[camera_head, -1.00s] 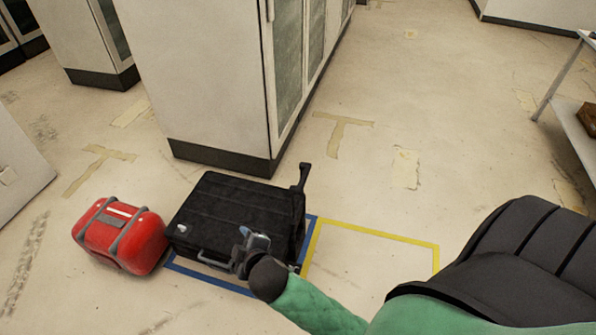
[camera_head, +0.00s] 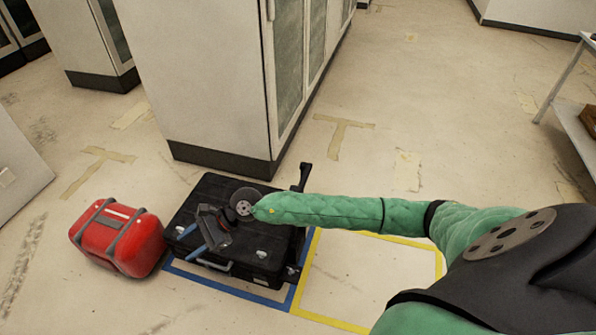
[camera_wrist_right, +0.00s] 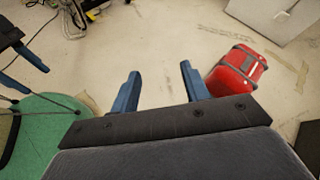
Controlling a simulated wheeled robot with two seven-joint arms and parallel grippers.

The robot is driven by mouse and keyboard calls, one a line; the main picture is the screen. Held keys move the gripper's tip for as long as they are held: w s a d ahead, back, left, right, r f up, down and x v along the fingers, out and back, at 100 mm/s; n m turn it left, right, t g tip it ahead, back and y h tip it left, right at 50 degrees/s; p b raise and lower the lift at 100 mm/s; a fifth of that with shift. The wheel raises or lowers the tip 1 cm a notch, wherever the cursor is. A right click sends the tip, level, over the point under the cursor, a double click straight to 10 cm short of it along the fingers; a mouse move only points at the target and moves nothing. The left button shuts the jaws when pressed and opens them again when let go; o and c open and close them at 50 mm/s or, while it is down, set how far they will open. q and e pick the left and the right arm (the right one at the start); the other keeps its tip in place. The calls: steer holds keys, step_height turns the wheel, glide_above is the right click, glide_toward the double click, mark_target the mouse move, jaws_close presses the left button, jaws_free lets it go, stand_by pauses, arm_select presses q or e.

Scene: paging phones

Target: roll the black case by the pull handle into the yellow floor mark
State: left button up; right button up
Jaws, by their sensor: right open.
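The black case (camera_head: 262,265) stands inside the blue floor mark (camera_head: 200,278), its dark pull handle (camera_head: 303,175) sticking up at the far right corner. A grey carry handle and latches show on its near side. The yellow floor mark (camera_head: 335,322) lies just right of the blue one, empty of cases and partly hidden by my right arm. My right gripper (camera_head: 205,236) is over the left part of the case, well left of the pull handle. In the right wrist view its blue fingers (camera_wrist_right: 159,69) are apart with nothing between them.
A red case (camera_head: 118,237) stands left of the black case and also shows in the right wrist view (camera_wrist_right: 237,70). A tall cabinet (camera_head: 215,80) stands close behind the black case. A table (camera_head: 575,125) is at the far right. Floor beyond the yellow mark is clear.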

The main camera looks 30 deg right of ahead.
steer(key=w+d+f+n+h, duration=0.4)
steer(key=d+f+h, duration=0.15)
steer(key=d, duration=0.45)
arm_select(q)
steer(key=shift+w+d+f+h+b, duration=0.15)
steer(key=shift+d+f+b, duration=0.2)
steer(key=shift+d+f, duration=0.2)
steer(key=shift+w+d+f+h+b, duration=0.15)
steer(key=shift+d+f+b, duration=0.15)
steer(key=shift+d+f, duration=0.2)
arm_select(e)
step_height(320, 180, up, 2)
steer(key=n+h, duration=0.3)
steer(key=h, duration=0.9)
glide_above(304, 177)
steer(key=a, duration=0.2)
steer(key=shift+s+a+g, duration=0.2)
steer(key=shift+g, duration=0.2)
arm_select(q)
steer(key=shift+r, duration=0.15)
arm_select(e)
steer(key=shift+d+f, duration=0.2)
steer(key=shift+f, duration=0.3)
arm_select(q)
steer(key=shift+s+a+r+p, duration=0.25)
steer(key=shift+a+r+p, duration=0.35)
steer(key=shift+a+r, duration=0.3)
arm_select(e)
steer(key=shift+x, duration=3.35)
